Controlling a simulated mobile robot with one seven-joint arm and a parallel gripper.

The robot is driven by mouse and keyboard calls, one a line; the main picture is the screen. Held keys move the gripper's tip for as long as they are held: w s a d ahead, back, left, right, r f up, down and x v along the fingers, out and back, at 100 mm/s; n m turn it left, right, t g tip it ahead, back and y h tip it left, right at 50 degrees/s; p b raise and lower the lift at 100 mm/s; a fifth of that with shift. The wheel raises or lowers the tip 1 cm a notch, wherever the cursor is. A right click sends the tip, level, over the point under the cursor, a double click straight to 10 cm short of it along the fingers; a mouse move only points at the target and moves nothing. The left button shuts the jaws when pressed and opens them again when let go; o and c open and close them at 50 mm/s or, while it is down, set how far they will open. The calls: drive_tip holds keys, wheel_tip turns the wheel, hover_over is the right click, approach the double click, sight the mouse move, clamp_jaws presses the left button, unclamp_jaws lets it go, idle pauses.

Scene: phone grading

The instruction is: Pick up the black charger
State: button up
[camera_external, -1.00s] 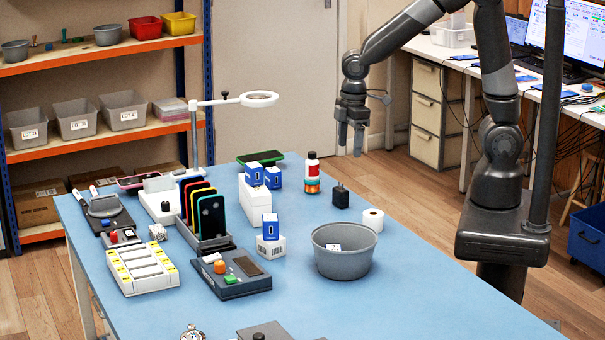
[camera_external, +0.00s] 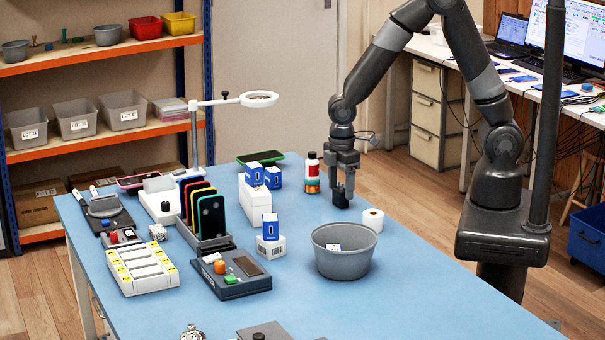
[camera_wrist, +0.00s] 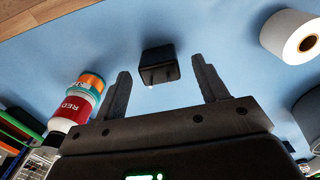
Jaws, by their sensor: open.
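The black charger (camera_external: 341,197) stands on the blue table near its back right edge. In the wrist view the black charger (camera_wrist: 158,65) lies ahead of and between my two fingers, with blue table showing on both sides of it. My gripper (camera_external: 342,186) is open and pointing down over the charger; its fingers partly hide the charger in the external view. In the wrist view my gripper (camera_wrist: 160,85) shows a clear gap between its fingertips and nothing held.
A red-labelled bottle (camera_external: 312,172) stands just left of the charger. A white paper roll (camera_external: 373,220) and a grey bin (camera_external: 343,262) stand in front, to the right. Small blue boxes (camera_external: 263,168) lie further left. The blue table (camera_external: 420,290) is bare at the right front.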

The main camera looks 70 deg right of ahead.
drive_tip(key=shift+f, duration=1.15)
drive_tip(key=shift+c, duration=0.4)
drive_tip(key=c, duration=1)
